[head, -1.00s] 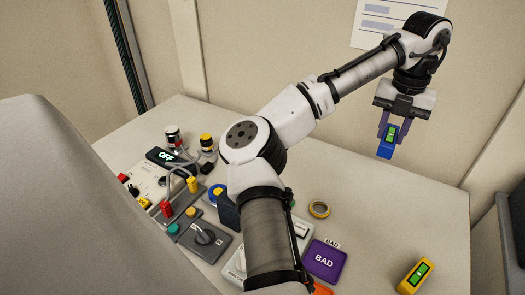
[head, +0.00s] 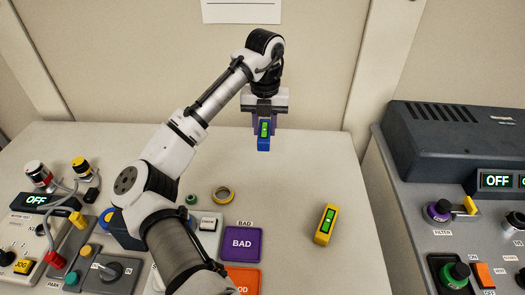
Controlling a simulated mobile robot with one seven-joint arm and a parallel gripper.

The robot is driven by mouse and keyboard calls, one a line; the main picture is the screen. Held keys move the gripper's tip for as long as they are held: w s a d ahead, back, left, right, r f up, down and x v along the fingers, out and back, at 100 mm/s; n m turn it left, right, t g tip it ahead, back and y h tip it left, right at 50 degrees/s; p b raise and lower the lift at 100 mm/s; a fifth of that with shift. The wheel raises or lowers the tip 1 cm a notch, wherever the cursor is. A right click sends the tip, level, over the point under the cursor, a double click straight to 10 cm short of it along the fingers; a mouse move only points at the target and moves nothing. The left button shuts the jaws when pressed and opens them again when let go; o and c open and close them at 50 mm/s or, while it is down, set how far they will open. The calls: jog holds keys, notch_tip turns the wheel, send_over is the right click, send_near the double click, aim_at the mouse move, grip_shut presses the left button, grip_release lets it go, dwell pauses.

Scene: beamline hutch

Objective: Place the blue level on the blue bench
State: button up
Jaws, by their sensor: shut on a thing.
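The blue level (head: 263,144), a small block with a green vial window, hangs in my gripper (head: 264,127). No blue bench shows in the head view; the bench under the arm is off-white.
A yellow level (head: 326,225) lies on the pale bench (head: 300,180). A dark grey console (head: 445,150) stands right, across a gap.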

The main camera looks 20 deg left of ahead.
notch_tip(320, 180, down, 9)
jog(key=shift+f+p, duration=0.2)
jog(key=shift+p, duration=0.4)
jog(key=shift+f, duration=0.1)
jog(key=o, duration=1.1)
jog(key=shift+c, duration=0.2)
notch_tip(320, 180, up, 12)
jog(key=shift+r+b, duration=0.1)
jog(key=shift+b, duration=0.75)
